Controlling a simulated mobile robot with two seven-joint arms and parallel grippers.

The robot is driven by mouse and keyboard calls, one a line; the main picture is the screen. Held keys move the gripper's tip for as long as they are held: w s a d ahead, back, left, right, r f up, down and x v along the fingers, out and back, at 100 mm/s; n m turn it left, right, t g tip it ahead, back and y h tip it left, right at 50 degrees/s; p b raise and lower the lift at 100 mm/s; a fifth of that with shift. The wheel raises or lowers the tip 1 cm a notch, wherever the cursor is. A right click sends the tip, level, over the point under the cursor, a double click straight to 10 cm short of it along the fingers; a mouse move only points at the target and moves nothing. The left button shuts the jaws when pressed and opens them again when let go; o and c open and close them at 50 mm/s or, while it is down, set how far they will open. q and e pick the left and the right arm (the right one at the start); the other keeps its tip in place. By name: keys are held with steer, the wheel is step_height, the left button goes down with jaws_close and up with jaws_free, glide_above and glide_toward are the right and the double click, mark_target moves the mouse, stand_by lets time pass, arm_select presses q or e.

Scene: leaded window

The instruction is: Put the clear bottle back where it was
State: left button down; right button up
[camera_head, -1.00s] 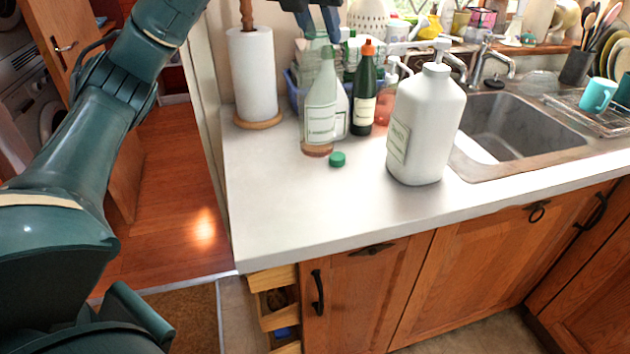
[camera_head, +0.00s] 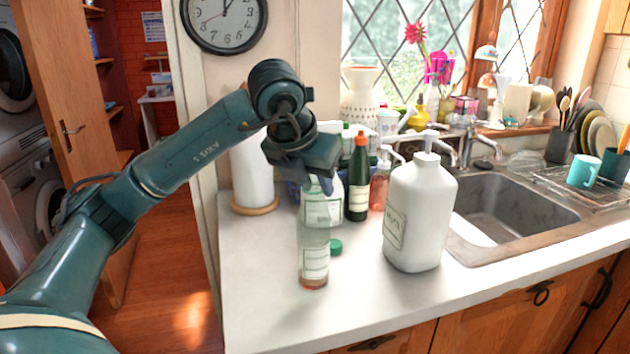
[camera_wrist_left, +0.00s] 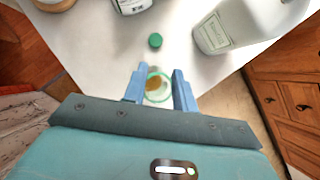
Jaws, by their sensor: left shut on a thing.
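The clear bottle (camera_head: 314,262), with a pale label and a little amber liquid at its base, hangs upright below my left gripper (camera_head: 318,188). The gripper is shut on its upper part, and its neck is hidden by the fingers. In the left wrist view the bottle (camera_wrist_left: 158,84) is seen from above between the blue fingers of the left gripper (camera_wrist_left: 158,80). It is in front of the green cap (camera_head: 336,246) on the counter. I cannot tell whether its base touches the counter. My right gripper is not in view.
A large white pump bottle (camera_head: 413,222) stands to the right on the counter (camera_head: 262,300). Behind are a dark bottle with an orange cap (camera_head: 358,180) and a paper towel roll (camera_head: 252,165). The sink (camera_head: 510,210) is farther right. The counter's front left is clear.

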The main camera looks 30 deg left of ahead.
arm_select(q)
steer(key=shift+f, duration=0.15)
steer(key=c, duration=1.1)
jaws_free()
